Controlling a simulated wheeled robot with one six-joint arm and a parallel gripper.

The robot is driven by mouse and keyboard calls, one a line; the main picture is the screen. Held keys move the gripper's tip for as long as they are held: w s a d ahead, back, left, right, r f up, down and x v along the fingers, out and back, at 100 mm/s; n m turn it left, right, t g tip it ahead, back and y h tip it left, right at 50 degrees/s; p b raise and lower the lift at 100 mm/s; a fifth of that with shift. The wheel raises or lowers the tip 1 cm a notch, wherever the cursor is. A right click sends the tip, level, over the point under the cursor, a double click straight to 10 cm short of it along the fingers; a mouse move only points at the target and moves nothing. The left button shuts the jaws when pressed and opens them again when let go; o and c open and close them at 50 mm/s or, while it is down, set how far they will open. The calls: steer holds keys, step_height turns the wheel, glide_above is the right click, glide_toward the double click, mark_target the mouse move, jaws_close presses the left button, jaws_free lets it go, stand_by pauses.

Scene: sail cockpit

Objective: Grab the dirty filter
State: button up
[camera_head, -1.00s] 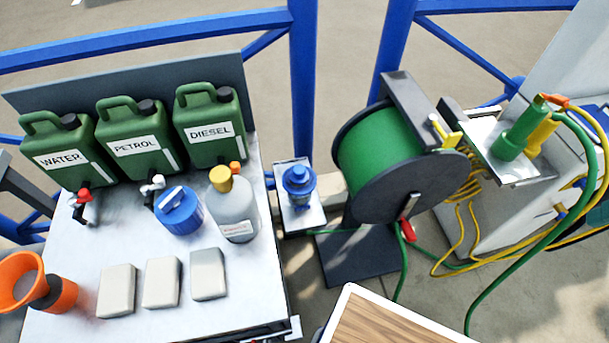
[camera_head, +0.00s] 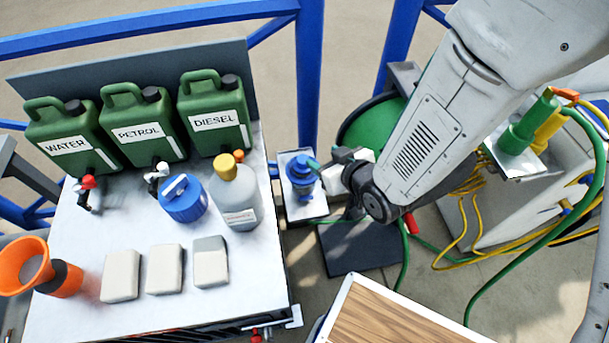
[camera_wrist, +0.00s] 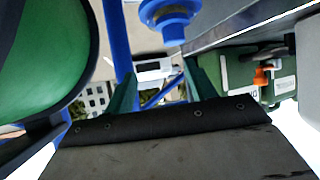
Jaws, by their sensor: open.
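A blue cylindrical unit (camera_head: 300,172), which looks like a filter housing, stands upright on a small white bracket (camera_head: 312,208) between the table and the hose reel. I cannot tell whether it holds the dirty filter; nothing is clearly marked as that. My gripper (camera_head: 322,168) is close to its right side, and I cannot tell if they touch. In the wrist view the green fingers of my gripper (camera_wrist: 158,72) are spread apart with nothing between them. The blue unit (camera_wrist: 168,14) shows there at the top, partly cut off, beyond the fingertips.
The white table (camera_head: 100,320) at left bears green canisters (camera_head: 128,132), a blue-lidded round container (camera_head: 181,200), a grey bottle (camera_head: 236,200), pale blocks (camera_head: 164,270) and an orange cup (camera_head: 25,268). The green hose reel (camera_head: 368,128) is partly behind my arm. Yellow hoses (camera_head: 462,250) lie right.

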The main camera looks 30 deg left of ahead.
mark_target(303, 159)
steer(key=shift+y, duration=0.3)
steer(key=a+f, duration=0.4)
steer(key=w+a+f, duration=0.1)
steer(key=a+f, duration=0.1)
steer(key=shift+a, duration=0.4)
steer(key=shift+s, duration=0.1)
jaws_close()
